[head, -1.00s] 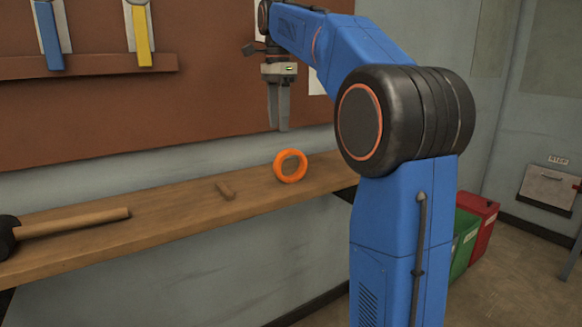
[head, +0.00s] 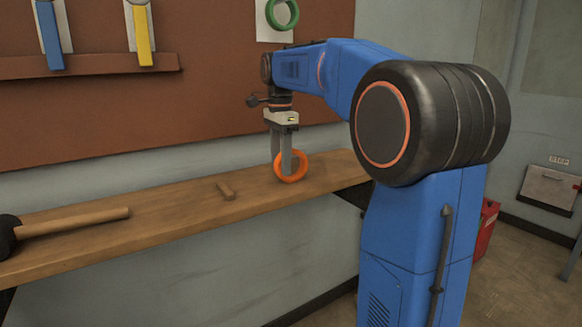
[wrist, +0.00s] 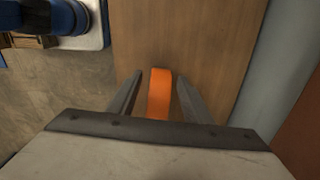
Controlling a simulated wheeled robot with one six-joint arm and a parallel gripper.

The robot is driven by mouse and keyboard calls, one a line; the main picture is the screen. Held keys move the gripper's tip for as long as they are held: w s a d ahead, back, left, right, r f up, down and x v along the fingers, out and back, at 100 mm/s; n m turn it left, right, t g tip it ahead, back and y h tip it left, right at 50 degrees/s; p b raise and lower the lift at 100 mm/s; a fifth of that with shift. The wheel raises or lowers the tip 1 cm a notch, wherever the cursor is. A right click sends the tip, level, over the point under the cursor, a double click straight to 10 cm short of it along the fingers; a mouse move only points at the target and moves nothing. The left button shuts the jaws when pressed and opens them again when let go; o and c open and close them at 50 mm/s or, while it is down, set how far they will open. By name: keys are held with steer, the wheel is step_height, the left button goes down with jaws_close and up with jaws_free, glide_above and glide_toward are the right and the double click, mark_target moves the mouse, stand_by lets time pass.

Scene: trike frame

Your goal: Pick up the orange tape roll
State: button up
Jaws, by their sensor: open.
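The orange tape roll (head: 303,168) stands upright on its edge on the wooden shelf. My gripper (head: 282,168) points straight down at the roll, with its fingers overlapping the roll's left part in the head view. In the wrist view the orange tape roll (wrist: 159,95) shows edge-on between the two fingers of my gripper (wrist: 158,92). A gap shows on each side of the roll, a little wider on the left near the tip. The gripper is open. The roll's lower part is hidden from the wrist view.
A red bin (head: 487,228) stands on the floor at the right.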

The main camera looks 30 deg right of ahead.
steer(key=shift+f, duration=0.4)
jaws_close()
steer(key=shift+r, duration=0.15)
step_height(320, 180, up, 10)
steer(key=shift+f, duration=0.1)
